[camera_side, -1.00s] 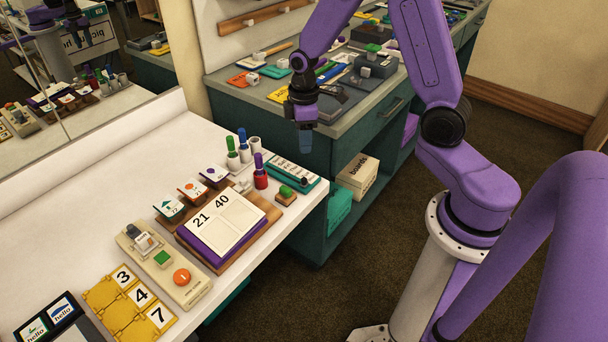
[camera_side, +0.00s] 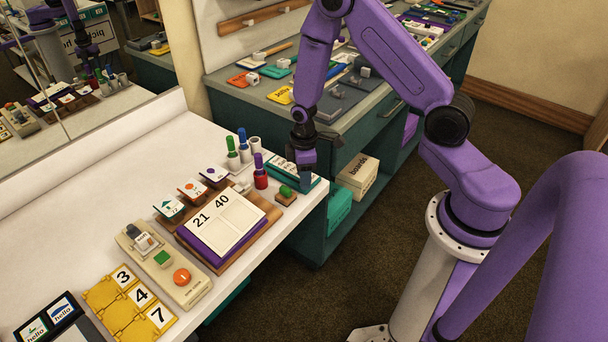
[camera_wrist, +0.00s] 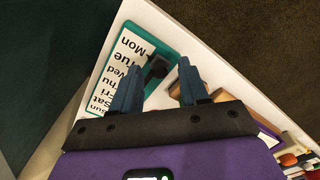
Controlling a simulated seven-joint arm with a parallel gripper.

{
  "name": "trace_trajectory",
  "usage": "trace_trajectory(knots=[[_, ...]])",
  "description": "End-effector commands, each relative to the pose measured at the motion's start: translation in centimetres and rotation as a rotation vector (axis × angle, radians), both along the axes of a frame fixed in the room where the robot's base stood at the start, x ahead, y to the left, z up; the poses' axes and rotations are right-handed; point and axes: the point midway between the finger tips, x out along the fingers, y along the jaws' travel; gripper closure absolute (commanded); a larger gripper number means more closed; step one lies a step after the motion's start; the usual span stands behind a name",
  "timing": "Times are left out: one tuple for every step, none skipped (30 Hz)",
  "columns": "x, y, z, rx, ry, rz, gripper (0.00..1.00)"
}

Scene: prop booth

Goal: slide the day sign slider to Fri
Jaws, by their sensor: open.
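The day sign is a teal plate (camera_wrist: 181,45) with a white strip listing Mon to Sun, lying at the table's right end; it also shows in the side view (camera_side: 316,182), partly behind my gripper. Its black slider (camera_wrist: 156,69) shows in the wrist view near the Mon and Tue end, around Tue; the exact row is hard to tell. My gripper (camera_wrist: 160,68) is open, with one blue finger on each side of the slider in that view. Contact cannot be told. In the side view, my gripper (camera_side: 304,174) is low over the sign's right part.
A wooden board with a score card (camera_side: 235,222) lies to the left. The table's right edge is just beyond the sign, with a teal cabinet (camera_side: 350,145) behind.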

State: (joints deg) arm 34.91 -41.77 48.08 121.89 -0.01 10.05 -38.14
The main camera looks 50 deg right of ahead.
Motion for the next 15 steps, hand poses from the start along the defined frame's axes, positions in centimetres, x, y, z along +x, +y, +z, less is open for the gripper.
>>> trace_trajectory(knots=[[-0.03,0.0,-0.19,0.0,0.001,0.0,0.56],[-0.02,0.01,-0.25,-0.001,0.001,0.0,0.56],[-0.01,0.0,-0.29,0.0,0.0,0.0,0.56],[-0.01,0.01,-0.31,0.0,0.0,0.0,0.56],[0.0,0.0,-0.31,0.0,0.0,0.0,0.56],[0.01,0.01,-0.31,0.0,0.0,0.0,0.56],[0.01,0.01,-0.31,0.0,0.0,0.0,0.56],[0.01,0.01,-0.3,0.0,0.0,0.0,0.56],[0.01,0.01,-0.3,0.0,0.0,0.0,0.56],[0.01,0.01,-0.3,0.0,0.0,0.0,0.56],[0.01,0.01,-0.29,0.0,0.0,0.0,0.62],[0.0,0.0,-0.29,0.0,0.0,0.0,0.75],[0.01,0.01,-0.29,0.0,0.0,0.0,0.85],[0.0,0.0,-0.29,0.0,0.0,0.0,0.95],[0.0,0.0,-0.29,0.0,0.0,0.0,1.0]])
